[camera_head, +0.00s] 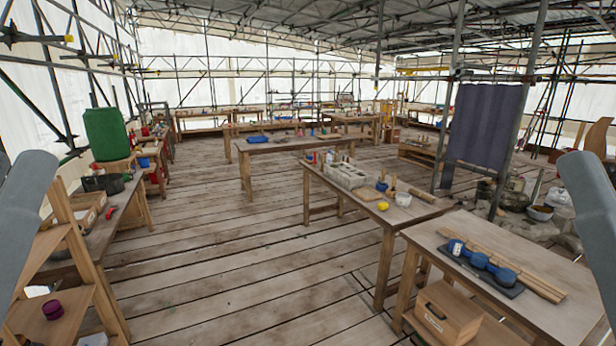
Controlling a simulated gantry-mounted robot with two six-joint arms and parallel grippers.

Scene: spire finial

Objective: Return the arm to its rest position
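Two grey arm links of mine show at the left and right edges of the head view. Neither gripper is in the picture, so I cannot see the fingers or anything they might hold. Both visible links are raised at the sides, apart from the tables.
A wooden table (560,318) at the lower right bears a dark tray with blue rounded items and wooden strips. A wooden box (447,312) sits below it. Wooden shelves (62,245) stand at the left. A green container (107,133) is behind. The plank floor (230,270) between is clear.

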